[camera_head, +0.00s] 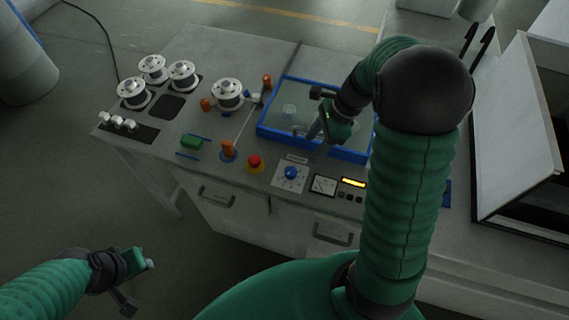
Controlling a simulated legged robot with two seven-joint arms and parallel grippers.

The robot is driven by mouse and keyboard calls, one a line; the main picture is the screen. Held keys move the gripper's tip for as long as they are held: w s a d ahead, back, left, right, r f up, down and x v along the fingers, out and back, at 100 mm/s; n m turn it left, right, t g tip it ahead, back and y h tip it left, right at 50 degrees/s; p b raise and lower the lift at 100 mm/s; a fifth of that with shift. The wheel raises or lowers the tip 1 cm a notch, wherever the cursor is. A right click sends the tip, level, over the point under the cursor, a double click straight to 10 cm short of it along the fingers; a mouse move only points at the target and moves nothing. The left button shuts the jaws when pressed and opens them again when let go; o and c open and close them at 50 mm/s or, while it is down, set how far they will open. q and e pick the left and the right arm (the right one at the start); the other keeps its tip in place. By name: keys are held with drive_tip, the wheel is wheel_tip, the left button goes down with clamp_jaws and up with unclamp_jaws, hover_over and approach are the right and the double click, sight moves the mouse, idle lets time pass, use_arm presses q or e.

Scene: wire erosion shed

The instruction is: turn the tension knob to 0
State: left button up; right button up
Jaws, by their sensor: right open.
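The tension knob (291,172) is a blue knob on a white dial plate (289,184) at the front edge of the grey bench, right of the red button. The dial marks are too small to read. My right gripper (314,130) is open and empty, above and behind the knob, in front of the blue-framed tank, and apart from the knob. My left gripper (140,284) is low at the left, away from the bench and in front of it. Its fingers look apart with nothing between them.
A red emergency button (255,164) and an orange lever (228,148) stand left of the knob. A meter (323,185) and a lit display (354,183) sit to its right. A blue-framed tank (273,134) lies behind. White spools (228,94) stand farther left. Floor at left is clear.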

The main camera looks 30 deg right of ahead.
sight(292, 170)
drive_tip(key=x, duration=1.3)
drive_tip(key=shift+w+a, duration=0.1)
drive_tip(key=shift+w, duration=0.1)
drive_tip(key=shift+a+f, duration=0.15)
drive_tip(key=shift+f, duration=0.4)
drive_tip(key=shift+f, duration=0.1)
drive_tip(key=shift+c, duration=1.4)
clamp_jaws()
